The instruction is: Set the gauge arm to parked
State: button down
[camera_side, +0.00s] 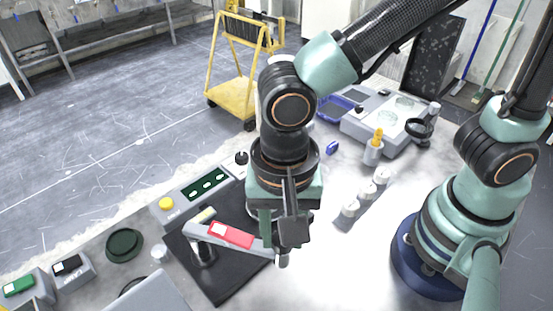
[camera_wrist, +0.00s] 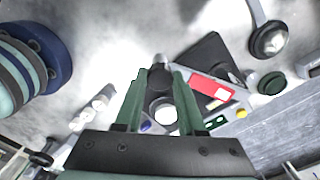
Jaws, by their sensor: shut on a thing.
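The gauge arm (camera_side: 205,231) is a grey bar with a red label, lying over a black mat (camera_side: 222,290) in the side view. A short dark post stands under its left part, and its right end lies under my gripper. My gripper (camera_side: 276,238) points down and is shut on the gauge arm's right end. In the wrist view, a dark round knob shows between the fingertips of my gripper (camera_wrist: 159,75). The gauge arm (camera_wrist: 210,86) runs off to the right there, red label up. The fingers hide part of the held end.
A grey control box (camera_side: 183,193) with a yellow button stands behind the mat. A dark green disc (camera_side: 124,245) lies left. Several white cylinders (camera_side: 366,192) stand right of my gripper. A grey machine (camera_side: 385,125) is at the back right.

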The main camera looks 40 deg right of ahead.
jog(key=shift+a, duration=0.15)
jog(key=c, duration=0.5)
grip_release()
jog(key=shift+r, duration=0.1)
notch_tip(320, 180, up, 12)
dwell(0.3)
jog(key=w+d+n+t, duration=0.2)
jog(key=w+d+n, duration=0.2)
jog(key=d, duration=0.8)
jog(key=w+d+f+n+t, duration=0.1)
jog(key=w+d+n+t, duration=0.2)
jog(key=d, duration=1)
jog(key=w+n, duration=0.2)
jog(key=w, duration=0.1)
jog(key=shift+f+t, duration=0.25)
jog(key=shift+t, duration=0.05)
